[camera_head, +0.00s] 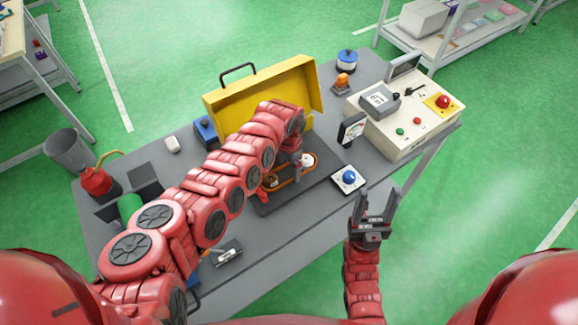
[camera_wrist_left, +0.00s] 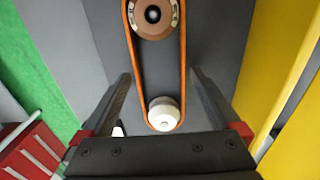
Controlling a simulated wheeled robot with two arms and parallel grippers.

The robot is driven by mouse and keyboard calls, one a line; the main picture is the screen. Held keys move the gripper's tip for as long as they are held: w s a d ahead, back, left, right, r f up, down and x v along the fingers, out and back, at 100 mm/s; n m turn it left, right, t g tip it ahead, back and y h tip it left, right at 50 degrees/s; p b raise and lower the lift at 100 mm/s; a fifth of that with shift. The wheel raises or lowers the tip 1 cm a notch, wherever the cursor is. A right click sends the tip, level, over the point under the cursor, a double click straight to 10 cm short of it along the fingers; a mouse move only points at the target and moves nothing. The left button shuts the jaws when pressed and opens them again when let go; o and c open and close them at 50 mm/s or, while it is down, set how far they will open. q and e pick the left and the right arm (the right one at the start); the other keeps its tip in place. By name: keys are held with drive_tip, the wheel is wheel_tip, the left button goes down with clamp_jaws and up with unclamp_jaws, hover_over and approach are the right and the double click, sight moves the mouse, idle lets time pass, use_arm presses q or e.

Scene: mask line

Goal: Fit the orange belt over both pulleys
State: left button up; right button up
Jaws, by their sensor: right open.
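The orange belt (camera_head: 293,180) lies on a dark base plate (camera_head: 318,190) in front of the yellow open cover. In the left wrist view the belt (camera_wrist_left: 183,60) forms a long loop around the brown pulley (camera_wrist_left: 150,28) and the white pulley (camera_wrist_left: 163,112). Its near end curves around the white pulley; its seating height there is unclear. My left gripper (camera_wrist_left: 160,76) is open above the plate, with one finger on each side of the belt, apart from it. In the head view my left arm partly hides the pulleys. My right gripper (camera_head: 378,197) is open and empty, off the table's front edge.
The yellow cover (camera_head: 262,92) stands behind the plate. A blue button box (camera_head: 348,179) sits to its right, and a control box (camera_head: 405,115) stands farther right. A red can (camera_head: 97,182) and a green cylinder (camera_head: 130,207) are at the left.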

use_arm(q)
wheel_tip(320, 180, up, 18)
drive_tip(key=b, duration=0.3)
drive_tip(key=shift+f+b, duration=0.25)
drive_tip(key=shift+b, duration=0.15)
idle(0.5)
